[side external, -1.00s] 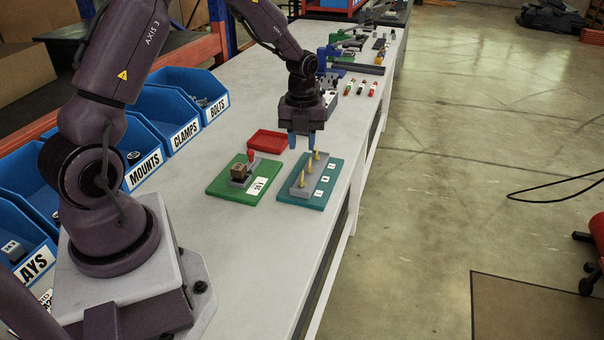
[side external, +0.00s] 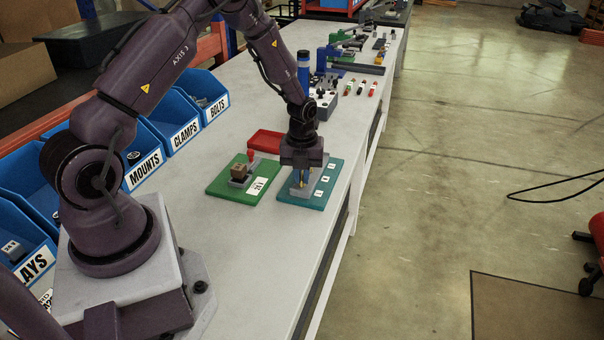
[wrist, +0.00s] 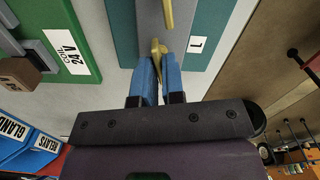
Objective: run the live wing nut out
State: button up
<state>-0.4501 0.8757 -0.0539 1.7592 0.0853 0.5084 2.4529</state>
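A teal board (side external: 326,180) carries a grey terminal block (wrist: 150,22) with upright brass studs and wing nuts. Three white labels lie along its right side. In the wrist view, the brass wing nut (wrist: 157,48) beside the label L (wrist: 197,43) sits between my fingertips. My gripper (wrist: 157,62) points down over the block, its two blue fingers close together and apparently closed on this wing nut. Another brass piece (wrist: 168,14) stands just beyond it. In the side view my gripper (side external: 302,181) hides most of the block and its nuts.
A green board (side external: 228,190) with a brown-topped relay block, a red part and a 24 V label lies just left. A red tray (side external: 265,141) sits behind. Blue bins (side external: 170,125) line the left edge. The near bench top is clear.

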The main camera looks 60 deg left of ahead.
grip_shut()
jog(key=shift+n, duration=0.4)
